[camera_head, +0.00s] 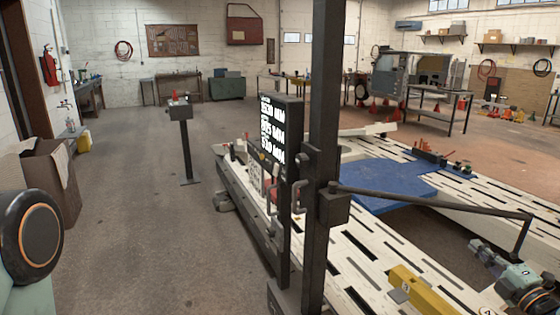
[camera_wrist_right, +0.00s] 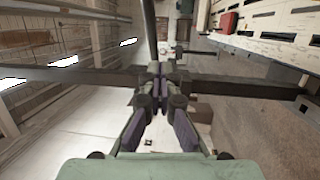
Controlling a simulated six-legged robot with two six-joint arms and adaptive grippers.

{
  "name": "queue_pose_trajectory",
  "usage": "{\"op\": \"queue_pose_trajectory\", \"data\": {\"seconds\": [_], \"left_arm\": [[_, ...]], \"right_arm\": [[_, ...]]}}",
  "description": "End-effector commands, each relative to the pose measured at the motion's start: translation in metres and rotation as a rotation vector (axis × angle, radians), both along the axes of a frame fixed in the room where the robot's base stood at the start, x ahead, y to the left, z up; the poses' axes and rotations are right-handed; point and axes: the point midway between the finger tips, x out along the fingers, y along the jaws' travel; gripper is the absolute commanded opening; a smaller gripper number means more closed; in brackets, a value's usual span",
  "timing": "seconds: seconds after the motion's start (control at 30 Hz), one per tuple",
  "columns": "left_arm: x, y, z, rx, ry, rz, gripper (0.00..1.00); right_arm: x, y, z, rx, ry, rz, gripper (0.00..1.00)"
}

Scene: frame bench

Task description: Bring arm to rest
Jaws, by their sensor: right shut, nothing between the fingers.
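My right gripper (camera_head: 480,247) shows at the lower right of the head view, above the slotted white bench (camera_head: 365,250). Its fingers point up and to the left. In the right wrist view the right gripper (camera_wrist_right: 160,72) has its two fingers together, with nothing between them. A dark horizontal bar (camera_wrist_right: 230,84) crosses behind the fingers in that view; I cannot tell how far away it is. My left gripper is in neither view.
A dark upright post (camera_head: 325,110) stands in front of me with a thin side arm (camera_head: 440,203) reaching right, close to my right gripper. A display board (camera_head: 278,135) stands beside the post. A yellow block (camera_head: 425,290) lies on the bench. The floor at left is mostly clear.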

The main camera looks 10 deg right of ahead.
Motion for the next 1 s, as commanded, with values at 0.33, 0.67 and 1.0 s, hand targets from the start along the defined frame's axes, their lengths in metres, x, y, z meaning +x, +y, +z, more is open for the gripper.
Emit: {"op": "queue_pose_trajectory", "data": {"seconds": [0.33, 0.67, 1.0], "left_arm": [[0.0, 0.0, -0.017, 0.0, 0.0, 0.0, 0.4], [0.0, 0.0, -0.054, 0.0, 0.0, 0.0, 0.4], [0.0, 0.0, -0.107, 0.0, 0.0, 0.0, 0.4]], "right_arm": [[-0.021, 0.086, -0.134, 1.038, 0.386, -0.269, 0.0], [-0.117, 0.237, -0.255, 1.563, 0.799, -0.662, 0.0], [-0.3, 0.337, -0.321, 1.531, 1.158, -1.196, 0.0]]}}
